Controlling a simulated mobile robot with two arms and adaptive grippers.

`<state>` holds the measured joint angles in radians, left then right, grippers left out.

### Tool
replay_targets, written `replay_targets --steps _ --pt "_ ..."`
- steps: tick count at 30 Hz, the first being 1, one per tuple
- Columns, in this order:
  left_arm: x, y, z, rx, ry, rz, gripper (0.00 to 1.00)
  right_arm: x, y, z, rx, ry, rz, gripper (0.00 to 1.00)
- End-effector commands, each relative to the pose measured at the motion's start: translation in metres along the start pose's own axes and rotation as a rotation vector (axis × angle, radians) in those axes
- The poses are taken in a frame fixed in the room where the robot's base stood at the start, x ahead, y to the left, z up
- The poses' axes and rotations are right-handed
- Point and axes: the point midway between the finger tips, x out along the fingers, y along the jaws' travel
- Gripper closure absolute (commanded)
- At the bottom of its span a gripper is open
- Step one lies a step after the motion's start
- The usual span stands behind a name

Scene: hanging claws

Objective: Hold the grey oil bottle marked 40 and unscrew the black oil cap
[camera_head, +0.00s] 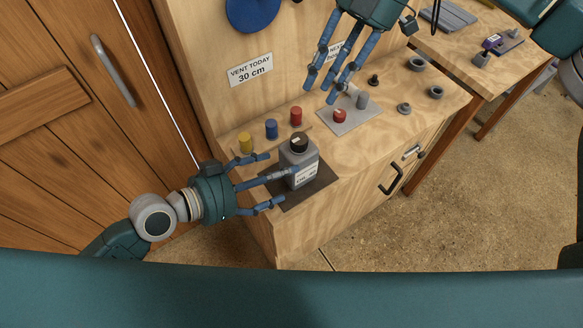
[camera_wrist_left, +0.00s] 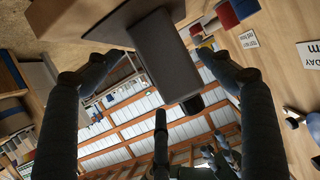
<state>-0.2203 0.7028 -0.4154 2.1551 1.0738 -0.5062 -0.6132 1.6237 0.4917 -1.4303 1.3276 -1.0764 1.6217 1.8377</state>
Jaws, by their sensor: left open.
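The grey oil bottle (camera_head: 301,171) stands upright on a dark mat (camera_head: 318,185) near the cabinet top's front left corner. Its black oil cap (camera_head: 299,141) sits on its top. My left gripper (camera_head: 276,180) is open at the bottle's left side, its fingers spread and pointing at it. In the left wrist view the bottle (camera_wrist_left: 165,55) lies between the spread fingers (camera_wrist_left: 160,75), with the cap (camera_wrist_left: 192,104) at its end. I cannot tell whether the middle finger touches the bottle. My right gripper (camera_head: 330,90) is open and empty, above and right of the bottle.
Yellow (camera_head: 246,143), blue (camera_head: 271,129) and red (camera_head: 296,116) pieces stand behind the bottle. A grey mat (camera_head: 345,122) with a red-topped piece (camera_head: 340,116) lies to the right. Several dark rings and a knob sit farther right. The cabinet's front edge is close to the bottle.

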Motion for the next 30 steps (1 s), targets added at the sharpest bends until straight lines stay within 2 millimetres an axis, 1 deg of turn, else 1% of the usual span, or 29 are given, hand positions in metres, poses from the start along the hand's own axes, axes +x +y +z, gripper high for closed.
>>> replay_targets --steps 1,3,9,12,15,23,24,25,29,30 --pt "0.012 0.0 -0.002 -0.003 0.006 -0.001 0.19 0.0 0.0 0.0 0.0 0.0 0.0 0.69" --pt "0.025 0.0 -0.002 -0.002 0.004 -0.001 0.19 0.0 0.0 0.0 0.0 0.0 0.0 0.69" --pt "0.054 0.0 -0.001 -0.001 0.002 -0.001 0.19 0.0 0.0 0.0 0.0 0.0 0.0 0.69" --pt "0.063 0.0 -0.001 0.0 0.001 -0.001 0.19 0.0 0.0 0.0 0.0 0.0 0.0 0.69" --pt "0.068 0.0 0.0 0.001 -0.001 -0.001 0.19 0.0 0.0 0.0 0.0 0.0 0.0 0.69" --pt "0.069 0.0 0.0 0.002 -0.002 -0.001 0.19 0.0 0.0 0.0 0.0 0.0 0.0 0.69" --pt "0.069 0.0 0.0 0.002 -0.002 -0.001 0.21 0.0 0.0 0.0 0.0 0.0 0.0 0.69" --pt "0.069 0.0 0.0 0.002 -0.002 -0.001 0.27 0.0 0.0 0.0 0.0 0.0 0.0 0.69" --pt "0.069 0.0 0.0 0.002 -0.002 -0.001 0.53 0.0 0.0 0.0 0.0 0.0 0.0 0.69" --pt "0.069 0.0 0.0 0.002 -0.002 -0.001 0.61 0.0 0.0 0.0 0.0 0.0 0.0 0.69"
